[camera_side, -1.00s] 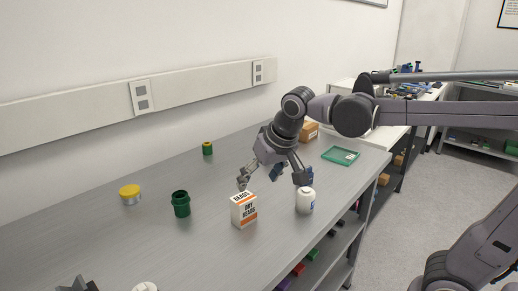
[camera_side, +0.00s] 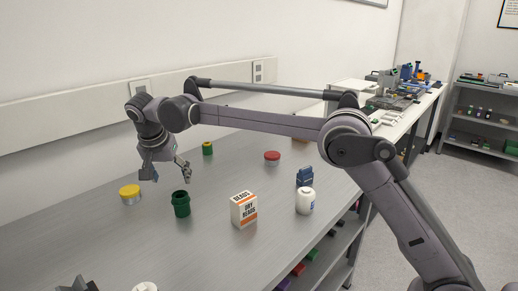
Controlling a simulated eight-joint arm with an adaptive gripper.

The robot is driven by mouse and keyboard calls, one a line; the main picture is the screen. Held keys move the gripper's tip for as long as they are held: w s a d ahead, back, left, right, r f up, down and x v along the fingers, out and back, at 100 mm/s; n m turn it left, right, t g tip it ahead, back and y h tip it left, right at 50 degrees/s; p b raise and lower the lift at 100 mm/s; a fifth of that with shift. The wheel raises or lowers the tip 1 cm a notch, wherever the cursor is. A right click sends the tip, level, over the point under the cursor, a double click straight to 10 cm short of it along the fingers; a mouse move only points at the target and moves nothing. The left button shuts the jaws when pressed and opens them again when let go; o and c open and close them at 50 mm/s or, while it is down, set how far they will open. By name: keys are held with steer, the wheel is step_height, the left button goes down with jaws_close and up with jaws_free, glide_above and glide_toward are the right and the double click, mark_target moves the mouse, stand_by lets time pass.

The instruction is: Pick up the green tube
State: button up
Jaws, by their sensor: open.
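A dark green, open-topped tube-like container (camera_side: 181,205) stands upright on the grey bench, left of the middle. A smaller green cylinder with a yellow top (camera_side: 207,149) stands farther back, near the wall; I cannot tell for certain which of the two is the green tube. My gripper (camera_side: 168,179) is open and empty, pointing down, with its fingers spread. In the picture it shows just above and left of the dark green container, apart from it. How far it is in depth from the container is hard to judge.
A dry beads box (camera_side: 244,209), a white bottle (camera_side: 305,202), a blue item (camera_side: 305,177) and a red-lidded tin (camera_side: 272,158) stand to the right.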

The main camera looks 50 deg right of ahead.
mark_target(180, 198)
steer(key=x, duration=1.1)
steer(key=shift+s+a+f, duration=0.1)
steer(key=shift+f, duration=0.05)
steer(key=shift+c, duration=0.3)
steer(key=c, duration=1.1)
